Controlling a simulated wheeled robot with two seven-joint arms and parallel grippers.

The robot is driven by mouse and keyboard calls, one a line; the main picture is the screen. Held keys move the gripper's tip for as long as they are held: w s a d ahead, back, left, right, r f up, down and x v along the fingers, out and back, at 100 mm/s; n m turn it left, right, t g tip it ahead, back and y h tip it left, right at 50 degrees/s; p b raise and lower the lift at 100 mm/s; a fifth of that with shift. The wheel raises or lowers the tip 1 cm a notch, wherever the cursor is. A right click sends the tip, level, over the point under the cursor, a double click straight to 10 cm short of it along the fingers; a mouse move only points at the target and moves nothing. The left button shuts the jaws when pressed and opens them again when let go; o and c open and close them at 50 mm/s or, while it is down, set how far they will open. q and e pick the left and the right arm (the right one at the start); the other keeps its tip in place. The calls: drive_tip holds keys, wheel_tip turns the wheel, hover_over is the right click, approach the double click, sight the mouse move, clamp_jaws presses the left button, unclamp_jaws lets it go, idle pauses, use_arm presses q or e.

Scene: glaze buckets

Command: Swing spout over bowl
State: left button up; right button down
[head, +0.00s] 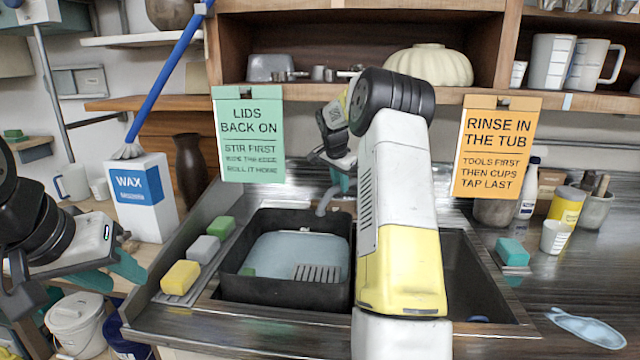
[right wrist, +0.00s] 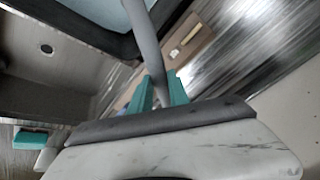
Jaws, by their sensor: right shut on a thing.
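The grey spout (head: 326,202) stands at the back of the sink; its curved end shows at the back edge of the left bowl, which holds a black tub (head: 285,298) of pale water. My right gripper (head: 343,180) is shut on the spout, partly hidden behind my arm. In the right wrist view the spout (right wrist: 146,40) runs between the teal fingers (right wrist: 160,92). The right bowl (head: 470,275) of the sink is dark and partly hidden by my right arm. My left gripper (head: 88,285) is open and empty at the far left, apart from the sink.
Yellow, grey and green sponges (head: 204,250) lie along the sink's left ledge. A wax box (head: 142,195) and a dark vase (head: 190,170) stand behind. A teal sponge (head: 512,252) and a cup (head: 555,237) are at right. Two hanging signs (head: 248,135) flank my right arm.

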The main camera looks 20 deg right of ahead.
drive_tip(key=shift+s, duration=0.1)
drive_tip(key=s+d+n+y, duration=0.5)
drive_tip(key=s+d+n, duration=0.1)
drive_tip(key=d+n, duration=0.6)
drive_tip(key=shift+s+n, duration=0.15)
drive_tip(key=shift+n, duration=0.15)
idle(0.3)
drive_tip(key=shift+d, duration=0.1)
idle(0.3)
drive_tip(key=c, duration=1.3)
unclamp_jaws()
drive_tip(key=shift+o, duration=0.2)
drive_tip(key=v, duration=0.7)
drive_tip(key=shift+s+d+r, duration=0.15)
drive_tip(key=shift+s+r, duration=0.1)
drive_tip(key=shift+r, duration=0.05)
